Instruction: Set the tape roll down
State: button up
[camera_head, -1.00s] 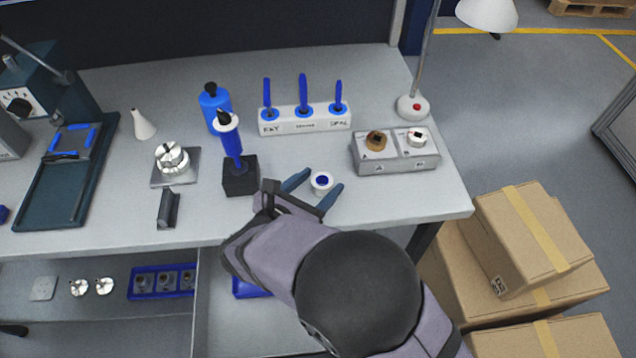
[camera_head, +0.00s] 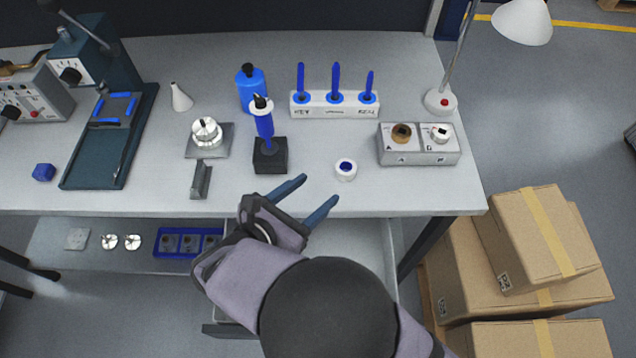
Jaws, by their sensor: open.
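The tape roll (camera_head: 346,172), a small white ring with a blue centre, sits on the bare grey bench top (camera_head: 330,145), right of the black stand with the blue syringe-like tool. My gripper (camera_head: 306,200) is open and empty at the front edge of the bench. Its two blue-grey fingers point up and to the right, toward the roll. The roll is apart from both fingers, a little beyond their tips.
The black stand (camera_head: 270,156) is close to the left finger. The grey two-socket box (camera_head: 418,150) stands to the right, with a white rack (camera_head: 335,106) behind. An open drawer (camera_head: 365,250) lies below the front edge. The bench around the roll is clear.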

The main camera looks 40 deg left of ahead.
jog(key=w+d+f+m+g+h, duration=0.1)
jog(key=w+d+m+g+h, duration=0.15)
jog(key=w+d+m, duration=0.4)
jog(key=w+d+m+g+h, duration=0.2)
jog(key=d+m+h, duration=0.1)
jog(key=d, duration=0.6)
jog(key=w+d+f+m+g+h, duration=0.1)
jog(key=w+d+m+g+h, duration=0.15)
jog(key=w+d+m, duration=0.4)
jog(key=s+d+m+g+y, duration=0.3)
jog(key=d+m, duration=0.7)
jog(key=s+d+m+g+y, duration=0.3)
jog(key=s+d+m, duration=0.1)
jog(key=d+m, duration=0.7)
jog(key=shift+s+f+m, duration=0.25)
jog(key=shift+f+m, duration=0.05)
jog(key=shift+f, duration=0.1)
notch_tip(320, 180, up, 2)
jog(key=shift+r+p, duration=0.2)
jog(key=shift+p, duration=1)
